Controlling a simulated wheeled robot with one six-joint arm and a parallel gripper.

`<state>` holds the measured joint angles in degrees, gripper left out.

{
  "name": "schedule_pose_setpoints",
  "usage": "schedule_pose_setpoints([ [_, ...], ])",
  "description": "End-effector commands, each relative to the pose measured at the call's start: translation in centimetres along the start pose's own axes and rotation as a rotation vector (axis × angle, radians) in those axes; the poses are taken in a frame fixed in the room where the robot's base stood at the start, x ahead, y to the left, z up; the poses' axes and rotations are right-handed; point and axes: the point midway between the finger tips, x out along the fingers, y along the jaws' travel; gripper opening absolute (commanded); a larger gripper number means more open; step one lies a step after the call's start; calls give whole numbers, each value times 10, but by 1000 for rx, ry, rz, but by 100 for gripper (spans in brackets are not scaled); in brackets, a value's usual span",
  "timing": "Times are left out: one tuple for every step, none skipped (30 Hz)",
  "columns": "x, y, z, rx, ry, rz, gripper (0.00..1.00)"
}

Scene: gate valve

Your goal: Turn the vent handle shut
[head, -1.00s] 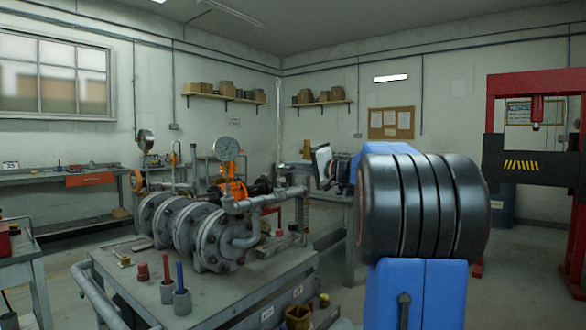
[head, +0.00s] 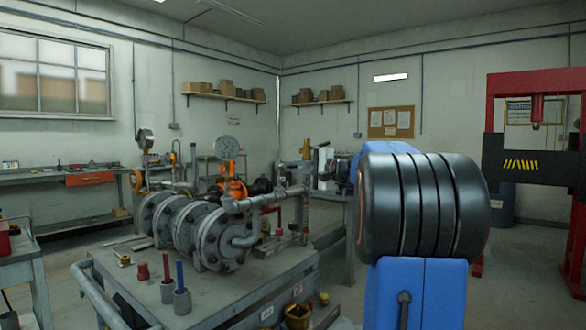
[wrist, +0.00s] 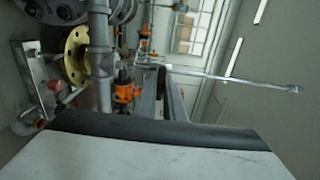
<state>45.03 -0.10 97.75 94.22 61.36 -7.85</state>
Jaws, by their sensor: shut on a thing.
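A brass-coloured fitting (head: 306,148) stands at the top of the vertical pipe at the right end of the grey pipework. My gripper (head: 319,165) is right beside it, with its pale plate-like side facing the camera. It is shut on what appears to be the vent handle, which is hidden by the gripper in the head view. The handle's exact angle cannot be told.
The grey pipework carries a pressure gauge (head: 227,148), an orange part (head: 232,185) and large flanges (head: 215,243). It stands on a metal trolley (head: 225,285) with coloured tools in cups. A red press (head: 492,130) stands at the right.

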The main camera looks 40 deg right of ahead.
Motion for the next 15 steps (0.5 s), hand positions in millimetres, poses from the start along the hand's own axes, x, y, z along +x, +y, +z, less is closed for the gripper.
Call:
schedule_pose_setpoints([
  [0,2,-1,2,1,2,0],
  [0,2,-1,2,1,2,0],
  [0,2,-1,2,1,2,0],
  [0,2,-1,2,1,2,11],
  [0,2,-1,2,1,2,18],
  [0,2,-1,2,1,2,27],
  [0,1,-1,2,1,2,27],
  [0,1,-1,1,1,1,27],
  [0,1,-1,1,1,1,27],
  [0,1,0,1,1,1,27],
  [0,1,0,1,1,1,27],
  [0,1,0,1,1,1,27],
  [0,1,0,1,1,1,27],
  [0,1,0,0,1,1,27],
  [-1,1,0,0,1,1,27],
])
